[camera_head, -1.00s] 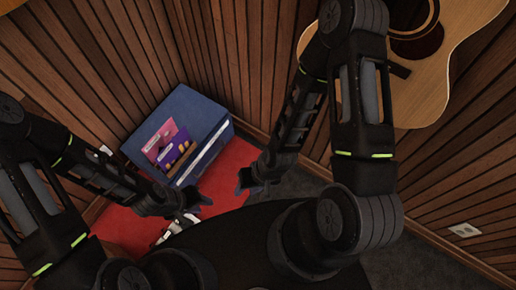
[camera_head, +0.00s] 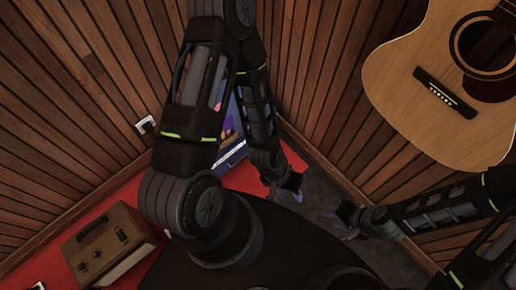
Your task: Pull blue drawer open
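The blue drawer unit (camera_head: 233,159) stands by the wall corner in the head view, mostly hidden behind my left arm. My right gripper (camera_head: 345,217) is further right over the dark floor, fingers apart and empty. Whether the drawer is open or shut is hidden.
A brown box-shaped device (camera_head: 108,247) with a handle sits on the red mat (camera_head: 70,231) at lower left. An acoustic guitar (camera_head: 420,97) hangs at upper right. Wood-panelled walls meet behind the unit. Dark floor (camera_head: 318,188) lies clear around my grippers.

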